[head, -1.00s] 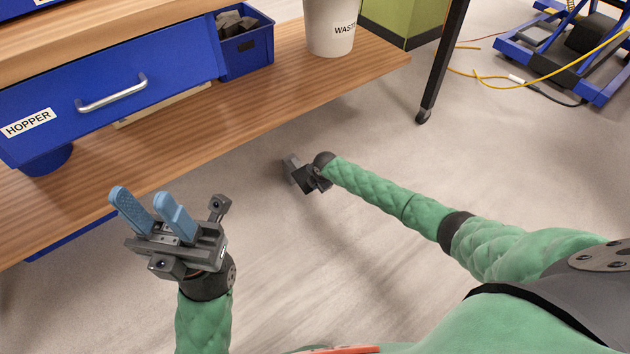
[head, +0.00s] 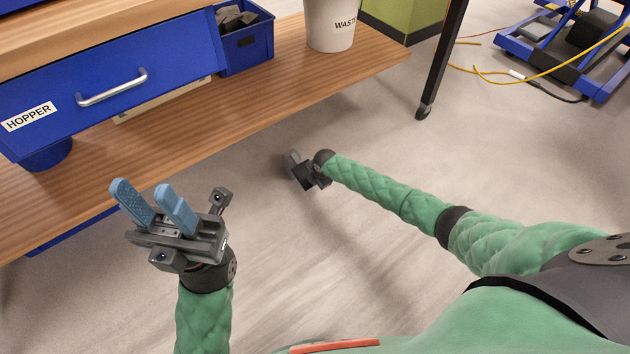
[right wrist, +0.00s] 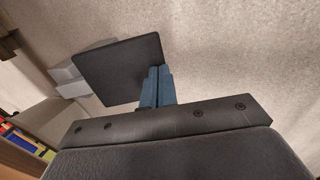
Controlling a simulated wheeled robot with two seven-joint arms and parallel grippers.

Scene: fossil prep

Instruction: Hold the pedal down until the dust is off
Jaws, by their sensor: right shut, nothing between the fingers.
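In the right wrist view a dark, flat square plate (right wrist: 112,72), which looks like the pedal, lies close to the floor. My right gripper (right wrist: 155,70) is shut and empty, its blue fingers overlapping the plate's right part. I cannot tell whether the fingertips touch it or how far it is pressed. In the head view my right gripper (head: 303,172) is low over the floor, pointing down, with its fingers hidden. My left gripper (head: 142,190) is open and empty, in front of the wooden shelf. No dusty piece is clearly visible.
A wooden shelf (head: 205,125) carries a blue hopper drawer (head: 55,95), a blue bin (head: 247,52) with grey lumps, and a white waste bucket (head: 330,30). A black table leg (head: 440,65) stands at right. Yellow cable (head: 545,75) trails by a blue frame (head: 610,85). Floor between is clear.

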